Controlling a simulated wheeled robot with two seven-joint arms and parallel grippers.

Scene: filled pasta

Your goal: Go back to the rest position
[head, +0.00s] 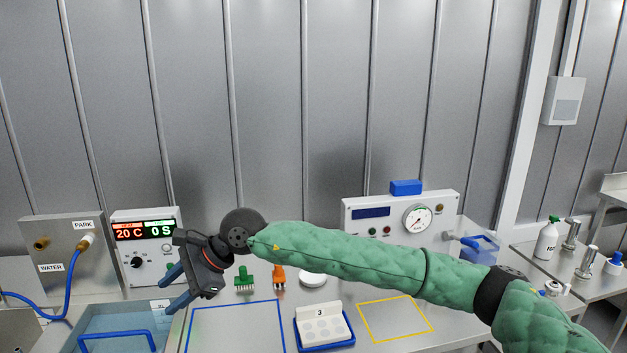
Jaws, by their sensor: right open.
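My right arm, in a green padded sleeve, reaches across the head view from the lower right toward the left. My right gripper (174,288) is at its end, dark with blue-grey fingers, left of the middle. Its fingers are apart and nothing shows between them. It is in front of the control box with the red and green display (146,239), near the back right of the water basin (112,319). Whether it touches anything cannot be told. My left gripper does not show.
On the bench are a green brush-like tool (244,279), an orange one (279,277), a white lid (312,279), a blue tray (326,347) with a card marked 3, and blue and yellow outlined areas. A gauge box (366,215) stands behind my arm. A white bottle (547,240) stands right.

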